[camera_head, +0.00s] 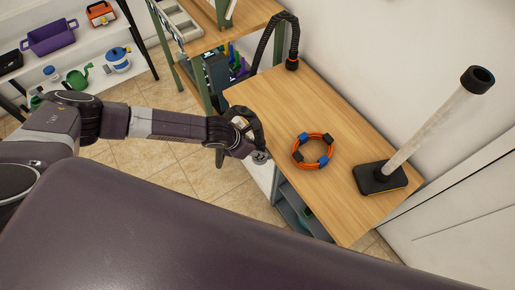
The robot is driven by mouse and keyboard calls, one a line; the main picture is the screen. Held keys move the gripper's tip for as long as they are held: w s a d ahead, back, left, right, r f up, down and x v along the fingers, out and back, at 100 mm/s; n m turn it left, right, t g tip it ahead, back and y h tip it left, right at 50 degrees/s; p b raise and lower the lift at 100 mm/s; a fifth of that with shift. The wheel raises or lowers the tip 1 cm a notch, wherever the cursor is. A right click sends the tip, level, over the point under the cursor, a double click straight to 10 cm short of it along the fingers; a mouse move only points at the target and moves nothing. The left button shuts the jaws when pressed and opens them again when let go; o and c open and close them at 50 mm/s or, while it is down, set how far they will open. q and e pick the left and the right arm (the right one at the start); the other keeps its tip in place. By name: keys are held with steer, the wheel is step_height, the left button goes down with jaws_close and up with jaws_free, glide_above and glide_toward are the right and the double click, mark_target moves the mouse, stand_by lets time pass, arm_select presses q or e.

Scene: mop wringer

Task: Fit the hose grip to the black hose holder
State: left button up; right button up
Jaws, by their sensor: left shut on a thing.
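My left gripper (250,140) is over the left edge of the wooden tabletop, shut on a small grey piece (261,157) that its fingers mostly hide. I cannot tell whether that piece is the hose grip. A black ribbed hose (266,42) arches at the back of the table, with one end in a black and orange collar (292,64) on the wood. I cannot tell which black part is the hose holder. My right gripper is out of view.
An orange ring (299,160) with blue and black pieces lies on the wooden tabletop (330,212). The tabletop between the ring and the back collar is clear. A wooden shelf unit (204,44) stands behind the table. White shelves (92,52) with tools are at upper left.

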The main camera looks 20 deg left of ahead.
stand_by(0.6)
arm_select(q)
steer(key=o, duration=1.2)
steer(key=shift+f, duration=0.1)
steer(key=v, duration=1.2)
